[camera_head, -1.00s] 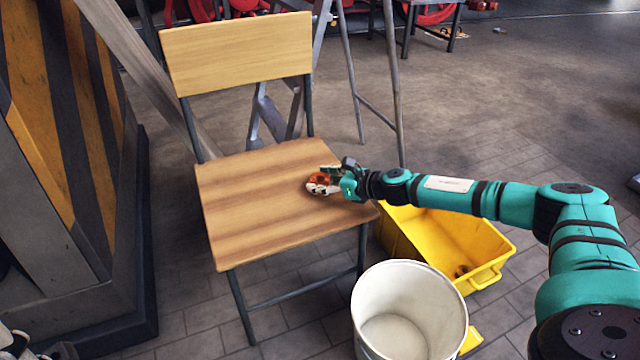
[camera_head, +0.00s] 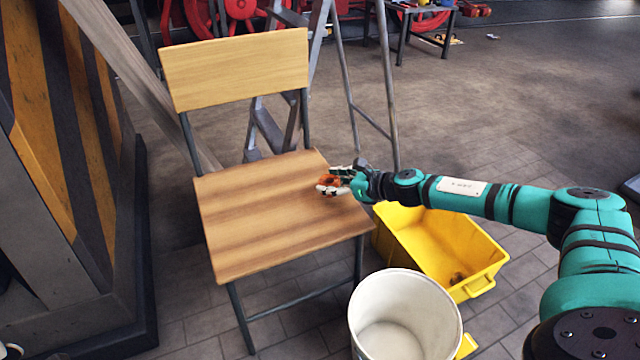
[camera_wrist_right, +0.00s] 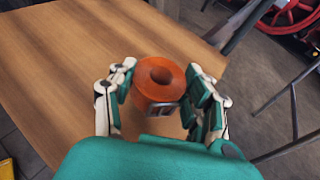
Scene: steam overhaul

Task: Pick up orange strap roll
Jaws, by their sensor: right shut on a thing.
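The orange strap roll (camera_wrist_right: 160,78) is between the two fingers of my right gripper (camera_wrist_right: 162,103) in the right wrist view. The gripper is shut on it, with a finger on each side. In the head view the roll (camera_head: 327,181) shows as a small orange patch at my right gripper (camera_head: 335,182), over the right part of the wooden chair seat (camera_head: 265,215). The fingers hide part of the roll. I cannot tell exactly how far it is above the seat. My left gripper is not in view.
A white bucket (camera_head: 362,325) stands in front of the chair's right side. A yellow bin (camera_head: 400,245) is on the floor under my right arm. A grey ladder (camera_head: 388,90) stands behind the chair, and a striped panel (camera_head: 40,120) is at the left. The paved floor at right is open.

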